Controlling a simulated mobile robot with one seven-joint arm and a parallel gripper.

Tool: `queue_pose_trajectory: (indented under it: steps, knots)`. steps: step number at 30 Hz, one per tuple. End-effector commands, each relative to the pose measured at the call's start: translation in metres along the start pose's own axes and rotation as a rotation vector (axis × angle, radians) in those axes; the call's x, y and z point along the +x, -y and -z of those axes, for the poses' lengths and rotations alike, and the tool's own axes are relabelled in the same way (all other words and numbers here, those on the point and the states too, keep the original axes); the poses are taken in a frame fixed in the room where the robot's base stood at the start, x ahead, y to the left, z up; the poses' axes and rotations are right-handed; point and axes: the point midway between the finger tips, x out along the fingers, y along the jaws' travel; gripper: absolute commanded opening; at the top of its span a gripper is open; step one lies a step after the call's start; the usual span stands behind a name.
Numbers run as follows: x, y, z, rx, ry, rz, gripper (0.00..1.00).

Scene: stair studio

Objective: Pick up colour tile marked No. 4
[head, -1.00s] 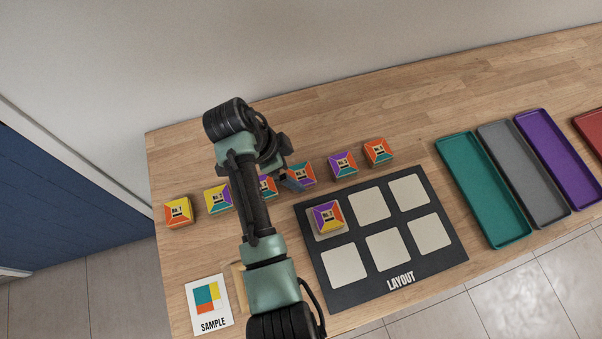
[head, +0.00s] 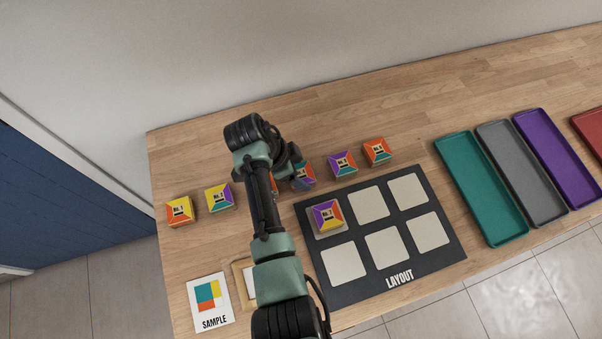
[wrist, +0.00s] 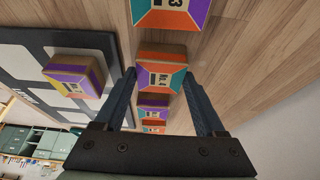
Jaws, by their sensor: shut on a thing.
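The tile marked No. 4 (wrist: 162,75) is a wooden block with an orange, teal and purple top. In the wrist view it sits between the two fingers of my gripper (wrist: 160,84), which is shut on it. In the head view the No. 4 tile (head: 305,176) is partly hidden by my gripper (head: 297,178). It is in line with the row of tiles, at or near the table top; I cannot tell whether it is clear of the wood.
The No. 3 tile (wrist: 172,14) is close beside it. Tiles No. 1 (head: 180,211) and No. 2 (head: 219,198) stand left; two more tiles (head: 343,163) stand right. The layout board (head: 392,284) holds one tile (head: 327,215). Coloured trays (head: 482,190) lie further right.

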Motion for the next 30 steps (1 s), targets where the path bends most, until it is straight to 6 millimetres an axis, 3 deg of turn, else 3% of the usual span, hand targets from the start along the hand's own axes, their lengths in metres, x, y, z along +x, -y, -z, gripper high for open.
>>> queue_pose_trajectory:
  steps: [1,5,14,30]
  knots:
    - [0.000,0.000,0.000,0.000,0.000,0.000,0.35]
    - [0.000,0.000,0.000,0.000,0.000,0.001,0.15]
    - [-0.006,0.001,0.003,0.001,-0.001,0.002,0.15]
    - [-0.087,0.001,0.036,0.001,-0.001,0.003,0.15]
